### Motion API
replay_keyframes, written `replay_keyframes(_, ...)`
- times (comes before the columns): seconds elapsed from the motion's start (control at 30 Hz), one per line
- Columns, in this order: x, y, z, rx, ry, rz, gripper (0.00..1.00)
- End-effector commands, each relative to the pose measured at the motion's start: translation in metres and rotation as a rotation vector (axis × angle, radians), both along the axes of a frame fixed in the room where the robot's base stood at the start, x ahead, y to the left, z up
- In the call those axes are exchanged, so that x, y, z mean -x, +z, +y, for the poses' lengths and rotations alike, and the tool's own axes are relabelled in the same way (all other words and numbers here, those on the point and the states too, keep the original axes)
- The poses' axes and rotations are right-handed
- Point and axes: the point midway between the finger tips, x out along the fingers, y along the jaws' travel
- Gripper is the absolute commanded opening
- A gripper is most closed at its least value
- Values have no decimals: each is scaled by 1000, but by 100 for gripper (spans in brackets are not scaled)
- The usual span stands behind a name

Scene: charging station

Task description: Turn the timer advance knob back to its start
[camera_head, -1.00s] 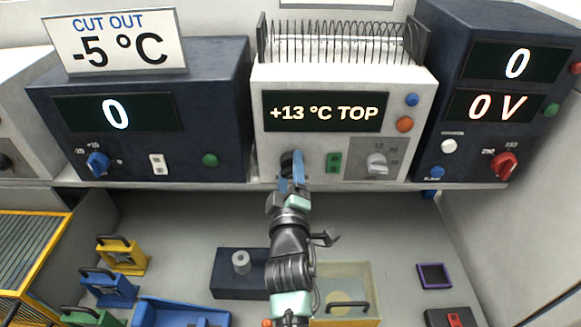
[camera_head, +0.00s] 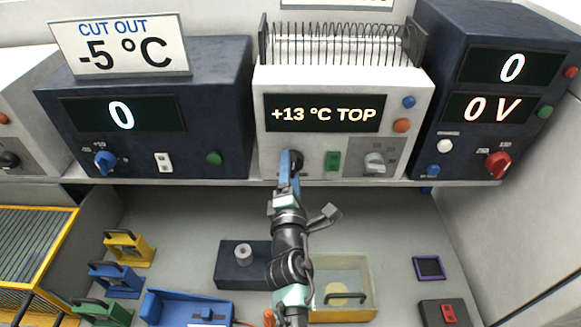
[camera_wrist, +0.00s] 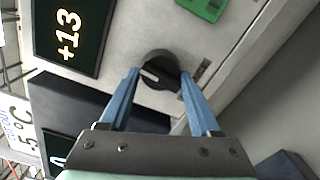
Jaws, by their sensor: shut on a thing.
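The black round knob (camera_wrist: 160,66) sits low on the front of the white middle unit, with a pale pointer line across its face. My gripper (camera_wrist: 158,75) has its two blue fingers on opposite sides of this knob and is shut on it. In the head view the knob (camera_head: 298,158) is mostly hidden behind the fingers of my gripper (camera_head: 290,160), at the lower left of the unit. The unit's display (camera_head: 322,113) reads "+13 °C TOP". The knob's label and scale cannot be read.
A green switch (camera_head: 333,161) and a grey knob (camera_head: 374,162) are right of my gripper. Dark units stand on both sides; the left one (camera_head: 225,100) reads 0. A shelf edge (camera_head: 225,183) runs below.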

Motion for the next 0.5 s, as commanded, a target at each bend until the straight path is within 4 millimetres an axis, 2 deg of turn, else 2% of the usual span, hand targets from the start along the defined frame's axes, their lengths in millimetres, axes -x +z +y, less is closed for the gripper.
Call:
replay_keyframes(0.2,0,0,0,83,0,1,8)
replay_keyframes(0.5,0,-1,0,118,0,1,8)
